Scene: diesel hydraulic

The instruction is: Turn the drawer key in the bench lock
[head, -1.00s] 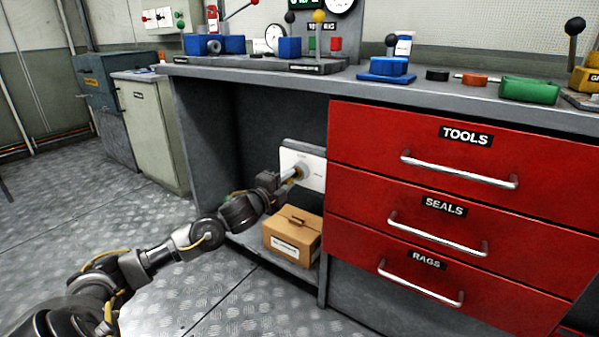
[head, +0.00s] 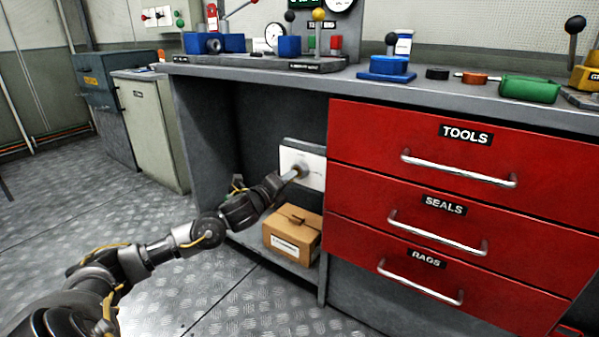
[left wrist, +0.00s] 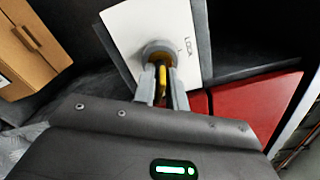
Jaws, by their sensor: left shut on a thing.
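The lock plate (head: 313,167) is a white panel under the bench, left of the red drawers. In the left wrist view the white plate (left wrist: 128,35) carries the word LOCK and a round grey lock collar (left wrist: 158,48). A yellow key (left wrist: 162,78) sits at the collar, between my fingers. My left gripper (head: 297,171) is at the plate; in the left wrist view the gripper (left wrist: 161,90) is shut on the key. The key's tip is hidden in the lock. My right gripper is not in view.
Red drawers marked TOOLS (head: 420,150), SEALS (head: 400,200) and RAGS (head: 390,258), with protruding handles, stand right of the plate. A cardboard box (head: 291,238) sits on the low shelf below my gripper. The bench top (head: 340,82) overhangs. The floor (head: 60,220) at left is clear.

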